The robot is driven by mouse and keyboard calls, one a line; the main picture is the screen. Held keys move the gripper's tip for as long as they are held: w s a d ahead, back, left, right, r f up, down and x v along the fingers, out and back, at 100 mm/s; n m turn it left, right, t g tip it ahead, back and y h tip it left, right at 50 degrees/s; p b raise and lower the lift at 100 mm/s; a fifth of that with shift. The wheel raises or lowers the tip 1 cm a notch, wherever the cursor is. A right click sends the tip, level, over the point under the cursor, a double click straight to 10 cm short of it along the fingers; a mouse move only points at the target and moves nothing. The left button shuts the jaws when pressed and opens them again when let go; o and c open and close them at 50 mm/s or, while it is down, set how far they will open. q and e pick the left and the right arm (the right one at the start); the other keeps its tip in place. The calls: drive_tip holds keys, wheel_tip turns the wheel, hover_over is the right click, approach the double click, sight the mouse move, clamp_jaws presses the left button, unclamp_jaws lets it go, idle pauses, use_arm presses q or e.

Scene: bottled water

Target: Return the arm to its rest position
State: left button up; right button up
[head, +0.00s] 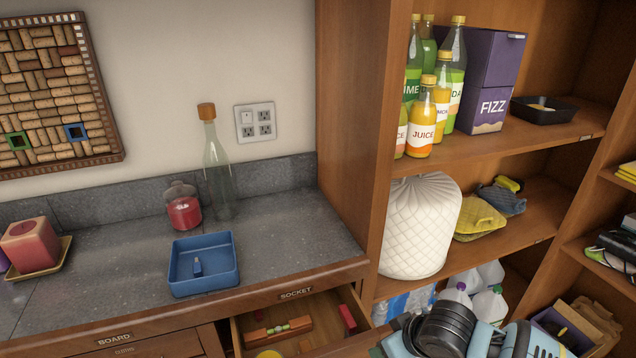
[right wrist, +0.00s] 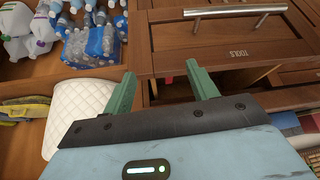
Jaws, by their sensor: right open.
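My right arm (head: 450,330) comes in at the bottom right of the head view, in front of the lower shelves; its fingertips cannot be made out there. In the right wrist view my right gripper (right wrist: 163,84) has its two green fingers spread apart with nothing between them. Packs of bottled water (right wrist: 92,44) lie on the low shelf, beyond the left finger and apart from it. The bottled water (head: 405,303) also shows partly in the head view, beside my arm. My left gripper is in neither view.
An open drawer (head: 340,352) labelled SOCKET juts out below the counter, holding a level. A closed TOOLS drawer (right wrist: 235,55) faces my right gripper. A white quilted object (head: 421,226) and juice bottles (head: 421,125) stand on the shelves. A blue tray (head: 203,282) sits on the counter.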

drive_tip(key=s+a+f+m+t+y, duration=0.1)
drive_tip(key=s+a+f+t+y, duration=0.2)
drive_tip(key=s+a+f, duration=0.3)
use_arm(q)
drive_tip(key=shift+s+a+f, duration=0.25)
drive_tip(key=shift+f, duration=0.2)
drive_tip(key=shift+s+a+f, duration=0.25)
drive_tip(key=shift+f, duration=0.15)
use_arm(e)
drive_tip(key=s+d+f+m+h, duration=0.1)
drive_tip(key=s+d+f+h, duration=0.1)
drive_tip(key=s+d+f, duration=0.3)
drive_tip(key=s+d+f+m+t+h, duration=0.1)
drive_tip(key=s+d+f, duration=0.3)
drive_tip(key=s, duration=0.7)
drive_tip(key=d+h, duration=0.1)
drive_tip(key=d, duration=0.1)
drive_tip(key=shift+d+f+m+t, duration=0.3)
drive_tip(key=shift+d+f, duration=0.1)
